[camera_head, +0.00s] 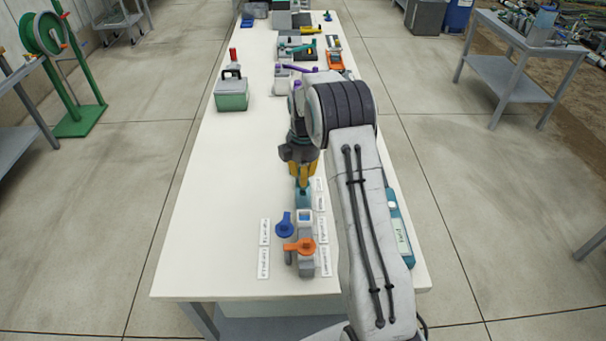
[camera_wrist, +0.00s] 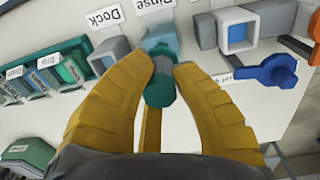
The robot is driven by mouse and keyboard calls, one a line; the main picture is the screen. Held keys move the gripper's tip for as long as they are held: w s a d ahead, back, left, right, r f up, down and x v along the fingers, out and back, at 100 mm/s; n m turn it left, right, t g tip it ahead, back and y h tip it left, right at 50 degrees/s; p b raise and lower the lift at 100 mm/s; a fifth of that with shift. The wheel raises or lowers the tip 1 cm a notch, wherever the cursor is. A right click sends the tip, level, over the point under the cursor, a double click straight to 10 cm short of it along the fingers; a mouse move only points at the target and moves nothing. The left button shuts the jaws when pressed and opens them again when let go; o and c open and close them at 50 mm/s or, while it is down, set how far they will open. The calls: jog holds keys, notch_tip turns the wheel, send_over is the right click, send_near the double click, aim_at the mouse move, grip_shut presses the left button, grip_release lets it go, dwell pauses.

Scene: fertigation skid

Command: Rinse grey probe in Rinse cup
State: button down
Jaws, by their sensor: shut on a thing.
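My gripper (camera_wrist: 162,68) is shut on the probe (camera_wrist: 163,82), a short cylinder with a grey middle and dark teal ends. The Rinse cup (camera_wrist: 163,32), pale blue and square, sits just beyond the probe under a "Rinse" label in the wrist view. The probe overlaps the cup's near side there. I cannot tell whether its lower end is inside the cup or above it. A grey Dock holder (camera_wrist: 110,54) stands left of the cup. In the head view my gripper (camera_head: 303,172) points down over the teal part of the row, and the probe is hardly visible.
A blue valve handle (camera_head: 285,225) and an orange valve handle (camera_head: 300,246) stand near the table's front. A green-and-grey box (camera_head: 231,95) stands farther back.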

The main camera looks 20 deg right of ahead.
jog(key=shift+f+b, duration=0.3)
jog(key=shift+f, duration=0.25)
jog(key=shift+r, duration=0.1)
jog(key=shift+r+p, duration=0.55)
jog(key=shift+r, duration=0.2)
jog(key=shift+f, duration=0.2)
jog(key=shift+f+b, duration=0.6)
jog(key=shift+f, duration=0.05)
jog(key=shift+r, duration=0.2)
jog(key=shift+r+p, duration=0.55)
jog(key=shift+r, duration=0.1)
jog(key=shift+f, duration=0.2)
